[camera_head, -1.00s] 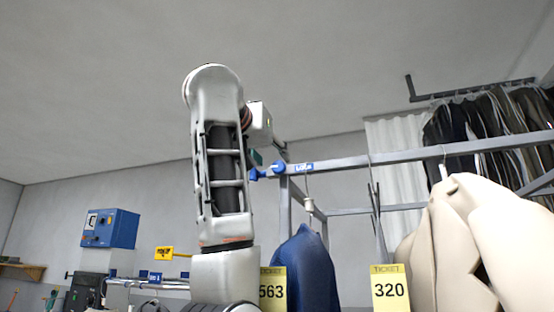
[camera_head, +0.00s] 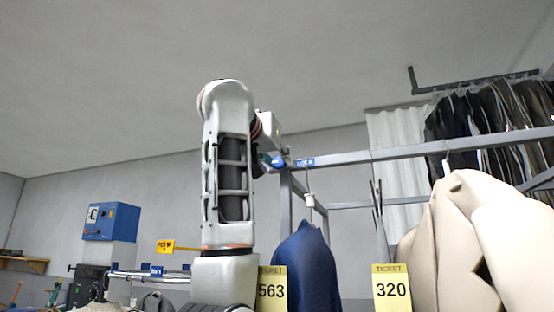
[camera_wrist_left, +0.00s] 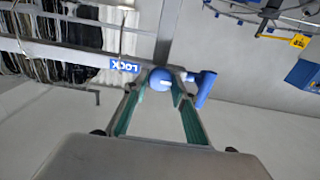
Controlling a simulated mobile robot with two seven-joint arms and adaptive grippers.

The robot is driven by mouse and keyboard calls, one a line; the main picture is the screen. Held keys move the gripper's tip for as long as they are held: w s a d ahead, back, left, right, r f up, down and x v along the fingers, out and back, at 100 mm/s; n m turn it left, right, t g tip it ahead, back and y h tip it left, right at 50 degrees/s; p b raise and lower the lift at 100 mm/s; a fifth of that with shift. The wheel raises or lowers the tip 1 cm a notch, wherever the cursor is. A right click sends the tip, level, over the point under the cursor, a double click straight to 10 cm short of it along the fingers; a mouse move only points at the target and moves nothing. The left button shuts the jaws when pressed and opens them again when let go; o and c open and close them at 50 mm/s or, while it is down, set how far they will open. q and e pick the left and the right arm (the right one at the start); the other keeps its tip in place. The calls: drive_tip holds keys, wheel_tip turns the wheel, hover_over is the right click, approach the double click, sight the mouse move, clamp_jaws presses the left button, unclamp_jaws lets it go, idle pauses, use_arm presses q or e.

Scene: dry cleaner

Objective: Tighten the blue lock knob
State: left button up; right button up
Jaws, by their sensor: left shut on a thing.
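The blue lock knob (camera_head: 278,162) is at the left end of the grey rail, beside a blue LOCK label (camera_head: 304,162). In the left wrist view the knob (camera_wrist_left: 162,79) shows a round blue hub, with a blue cylindrical piece (camera_wrist_left: 204,89) just to its right. My left gripper (camera_head: 270,153) is at the knob, its fingers mostly hidden behind my arm in the head view. In the left wrist view the left gripper (camera_wrist_left: 165,85) is shut on the hub, one green-padded finger on each side. My right gripper is not in view.
A blue garment (camera_head: 306,268) with a yellow ticket and cream garments (camera_head: 470,240) hang below the rail. Dark clothes (camera_head: 485,115) hang at the back right. The space above the rail is clear.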

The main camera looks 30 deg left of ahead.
use_arm(q)
drive_tip(key=m+b, duration=0.1)
drive_tip(key=m, duration=0.3)
drive_tip(key=shift+d+m, duration=0.1)
drive_tip(key=shift+m, duration=0.2)
drive_tip(key=m+b, duration=0.1)
drive_tip(key=m, duration=0.3)
drive_tip(key=shift+m, duration=0.3)
drive_tip(key=m, duration=0.4)
drive_tip(key=shift+d+f+b, duration=0.1)
drive_tip(key=shift+b, duration=0.25)
drive_tip(key=shift+m, duration=2.3)
drive_tip(key=shift+f, duration=0.1)
drive_tip(key=o, duration=1.1)
drive_tip(key=shift+c, duration=0.2)
